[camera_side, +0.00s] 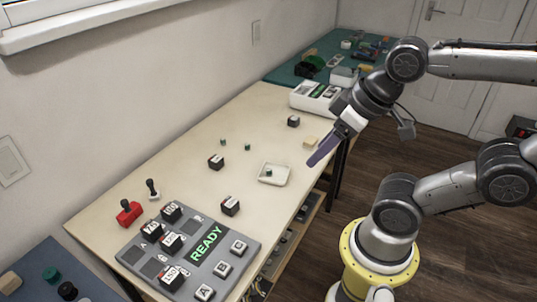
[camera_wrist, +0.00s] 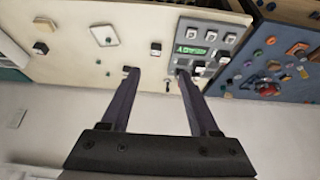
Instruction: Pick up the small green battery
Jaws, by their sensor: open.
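Three small dark green pieces show in the side view; which of them is the battery I cannot tell at this size. One green piece (camera_side: 269,172) lies in a shallow white tray (camera_side: 262,181). Two more, a left one (camera_side: 223,141) and a right one (camera_side: 247,147), stand on the bare tabletop behind the tray. In the wrist view the tray (camera_wrist: 95,28) holds its green piece (camera_wrist: 109,39). My gripper (camera_side: 312,162) is above the table's right edge, right of the tray and apart from it. Its fingers (camera_wrist: 156,71) are spread in the wrist view, with nothing held.
A grey panel (camera_side: 210,225) reading READY, with lettered blocks, lies at the near end. Black blocks (camera_side: 216,162) (camera_side: 230,205) (camera_side: 293,121) stand on the table. A red stamp-like piece (camera_side: 129,212) is at the left. A white case (camera_side: 315,98) stands at the far end. The table's middle is mostly clear.

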